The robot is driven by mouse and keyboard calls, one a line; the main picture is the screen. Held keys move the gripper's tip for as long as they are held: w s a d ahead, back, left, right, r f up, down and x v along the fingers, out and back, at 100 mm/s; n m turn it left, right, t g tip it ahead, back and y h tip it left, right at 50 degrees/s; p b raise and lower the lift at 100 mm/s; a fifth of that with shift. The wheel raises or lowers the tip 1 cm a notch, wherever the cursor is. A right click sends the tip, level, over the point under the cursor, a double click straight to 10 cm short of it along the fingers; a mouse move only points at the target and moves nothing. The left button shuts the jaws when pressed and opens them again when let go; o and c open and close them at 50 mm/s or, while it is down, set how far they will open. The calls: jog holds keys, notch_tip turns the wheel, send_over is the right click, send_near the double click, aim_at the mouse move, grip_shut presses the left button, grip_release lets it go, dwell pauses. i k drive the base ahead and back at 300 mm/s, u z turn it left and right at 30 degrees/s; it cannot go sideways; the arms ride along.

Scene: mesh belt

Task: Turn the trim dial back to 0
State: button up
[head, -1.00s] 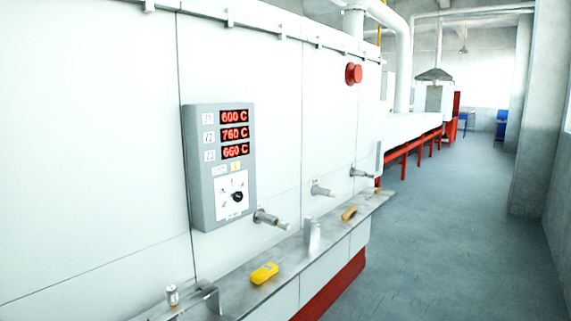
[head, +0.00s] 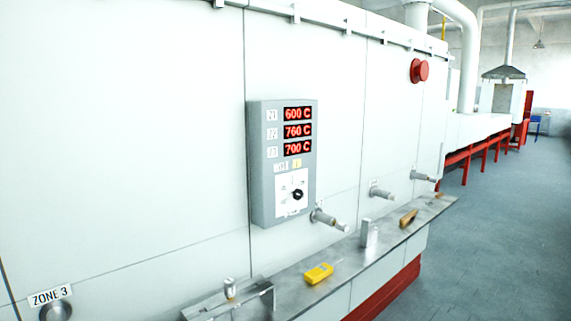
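The trim dial (head: 298,195) is a small black knob on a white plate, low on a grey control box (head: 262,190) fixed to the white wall panel. Marks ring the dial, but they are too small to read, so its setting is unclear. Above it, three red displays read 600 C, 760 C and 700 C (head: 298,147). My gripper is not in view.
A metal ledge (head: 345,265) runs below the box, with a yellow handheld device (head: 319,273), an upright metal block (head: 369,233) and a brown-handled item (head: 409,218). Metal stubs (head: 330,219) jut from the wall. A red button (head: 419,71) is higher up. Grey floor (head: 500,230) at right is clear.

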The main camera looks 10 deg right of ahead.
aim_at(297, 194)
jog(key=k, duration=0.65)
jog(key=z, duration=0.25)
jog(key=i, duration=0.65)
jog(key=u, duration=0.55)
jog(key=i, duration=0.6)
jog(key=u, duration=0.7)
